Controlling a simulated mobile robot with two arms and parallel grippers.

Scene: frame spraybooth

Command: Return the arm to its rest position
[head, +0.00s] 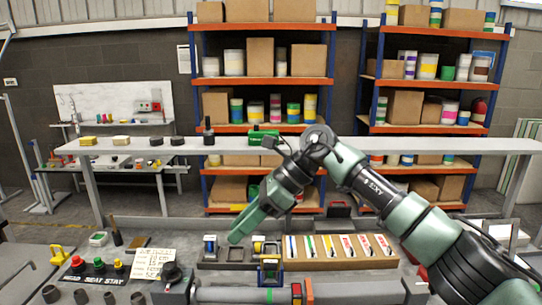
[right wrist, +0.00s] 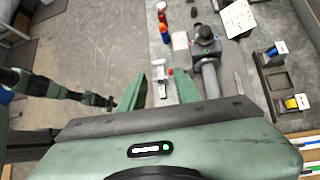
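My right arm comes in from the right of the head view and reaches across the bench. Its green gripper (head: 247,222) hangs tilted down and to the left, above the bench near the small holders. In the right wrist view the two green fingers (right wrist: 158,92) stand apart with nothing held between them. The bench edge and floor show beyond the gap. My left gripper does not show in the head view.
Below the gripper are a row of small holders (head: 210,249), a tray of coloured-label items (head: 338,265) and a grey pipe fixture (head: 340,293). A handwritten card (head: 152,263) lies left. A long raised shelf (head: 410,146) crosses behind, with storage racks (head: 262,82) beyond.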

